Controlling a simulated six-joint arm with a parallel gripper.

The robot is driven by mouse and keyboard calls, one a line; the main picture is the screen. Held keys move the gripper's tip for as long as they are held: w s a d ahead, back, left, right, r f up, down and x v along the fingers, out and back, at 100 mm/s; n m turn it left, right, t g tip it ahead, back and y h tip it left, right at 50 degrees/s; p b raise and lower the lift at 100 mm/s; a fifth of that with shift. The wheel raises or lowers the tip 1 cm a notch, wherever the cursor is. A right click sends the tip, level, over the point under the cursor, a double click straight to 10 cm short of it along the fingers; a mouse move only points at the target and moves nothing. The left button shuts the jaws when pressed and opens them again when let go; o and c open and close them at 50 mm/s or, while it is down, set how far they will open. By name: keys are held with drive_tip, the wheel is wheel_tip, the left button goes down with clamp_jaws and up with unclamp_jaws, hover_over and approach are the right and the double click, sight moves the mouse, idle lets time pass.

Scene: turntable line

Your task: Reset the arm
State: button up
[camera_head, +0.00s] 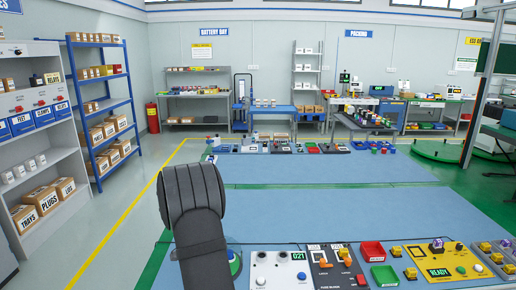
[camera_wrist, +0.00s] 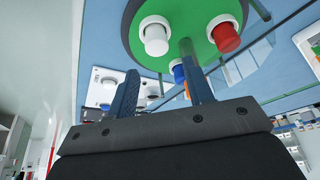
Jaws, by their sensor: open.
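My gripper (camera_wrist: 160,58) shows in the wrist view with its two dark fingers apart and nothing seen between them. Beyond the fingers is a green round turntable (camera_wrist: 207,20) carrying a white-topped piece (camera_wrist: 154,38), a red-topped piece (camera_wrist: 225,38) and a blue piece partly hidden by a finger. I cannot tell how far the fingers are from these pieces. In the head view my dark arm stands at the lower middle-left, and the gripper itself cannot be made out. A small part of the turntable (camera_head: 235,265) shows just right of my arm there.
On the blue bench (camera_head: 330,215) are a white panel (camera_head: 277,268) reading 021, a fuse panel (camera_head: 333,264), a red tray (camera_head: 373,249), a green tray (camera_head: 384,277) and a yellow READY panel (camera_head: 440,262). The bench's middle is clear. Shelves stand at left.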

wheel_tip(320, 180, down, 3)
drive_tip(key=shift+r, duration=0.1)
drive_tip(key=shift+s+a, duration=0.1)
drive_tip(key=shift+a, duration=0.1)
drive_tip(key=v, duration=1)
drive_tip(key=x, duration=1.1)
drive_tip(key=shift+d, duration=0.1)
wheel_tip(320, 180, up, 4)
drive_tip(key=shift+f, duration=0.25)
drive_tip(key=s+d+r, duration=0.3)
drive_tip(key=d+r, duration=0.4)
drive_tip(key=d, duration=0.4)
drive_tip(key=w+d, duration=0.3)
drive_tip(key=d, duration=0.5)
drive_tip(key=w+d, duration=0.3)
drive_tip(key=d, duration=0.6)
drive_tip(key=w+a+f, duration=0.2)
drive_tip(key=a, duration=0.1)
drive_tip(key=w+a+f, duration=0.2)
drive_tip(key=a, duration=0.2)
drive_tip(key=w+a+f, duration=0.2)
drive_tip(key=a, duration=0.1)
drive_tip(key=shift+a+f, duration=0.2)
wheel_tip(320, 180, down, 2)
drive_tip(key=shift+a+f, duration=0.1)
drive_tip(key=shift+f, duration=0.45)
